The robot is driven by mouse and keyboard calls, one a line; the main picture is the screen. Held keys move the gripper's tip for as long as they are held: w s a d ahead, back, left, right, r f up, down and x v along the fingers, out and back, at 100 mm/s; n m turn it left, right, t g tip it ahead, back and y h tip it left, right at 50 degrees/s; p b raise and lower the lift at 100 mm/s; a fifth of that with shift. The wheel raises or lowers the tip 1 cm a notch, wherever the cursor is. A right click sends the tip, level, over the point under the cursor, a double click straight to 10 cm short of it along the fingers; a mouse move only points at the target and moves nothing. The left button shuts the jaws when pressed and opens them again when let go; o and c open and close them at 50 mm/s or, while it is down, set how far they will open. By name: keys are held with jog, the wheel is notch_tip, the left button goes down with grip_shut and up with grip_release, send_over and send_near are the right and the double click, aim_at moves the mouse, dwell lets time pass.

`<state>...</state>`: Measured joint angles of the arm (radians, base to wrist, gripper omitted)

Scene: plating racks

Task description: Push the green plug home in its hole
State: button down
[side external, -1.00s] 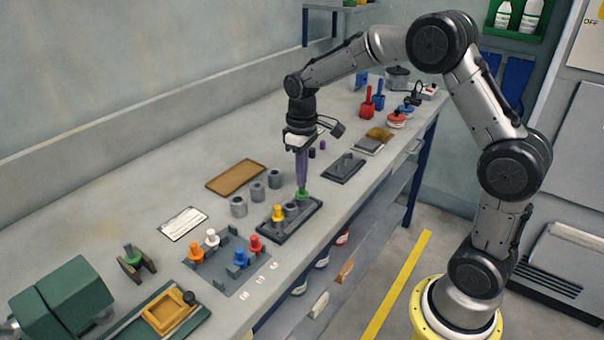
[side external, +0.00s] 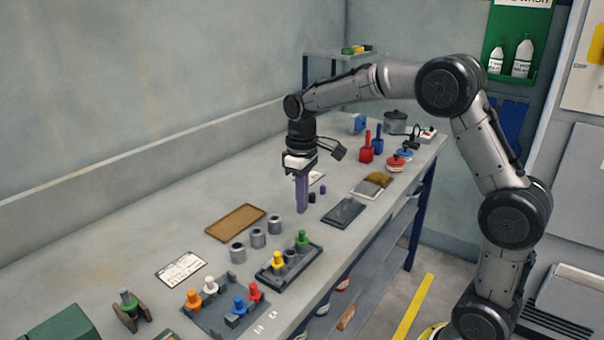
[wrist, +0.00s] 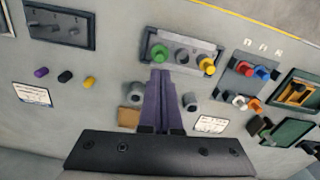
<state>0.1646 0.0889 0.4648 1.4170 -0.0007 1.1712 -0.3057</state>
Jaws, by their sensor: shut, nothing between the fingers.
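The green plug (side external: 302,238) stands upright at the far end of a dark rack (side external: 272,281). The frames do not settle how deep it sits in its hole. My gripper (side external: 302,211) has long purple fingers, shut and empty, pointing down. Their tips show apart from the plug, above it in the side view. In the wrist view, the green plug (wrist: 159,52) lies just beyond the tips of my gripper (wrist: 160,72), at the left end of the rack (wrist: 190,38). A yellow plug (side external: 278,259) stands at the rack's other end, with a grey socket between them.
A holder (side external: 223,315) with orange, white, blue and red plugs is nearer the camera. A brown board (side external: 236,222) lies toward the wall.

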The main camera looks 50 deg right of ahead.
jog(key=s+a+r+t, duration=0.1)
jog(key=s+a+r, duration=0.15)
jog(key=r, duration=1.25)
jog(key=s+a+r+t, duration=0.2)
jog(key=s, duration=0.8)
jog(key=s+a+f+m+t, duration=0.1)
jog(key=s+a+f+t, duration=0.1)
jog(key=s+f, duration=0.9)
jog(key=shift+s+a+f+m+t, duration=0.15)
jog(key=shift+s+f+m+t, duration=0.2)
jog(key=shift+s, duration=0.25)
jog(key=c, duration=1.5)
grip_release()
jog(key=shift+c, duration=0.2)
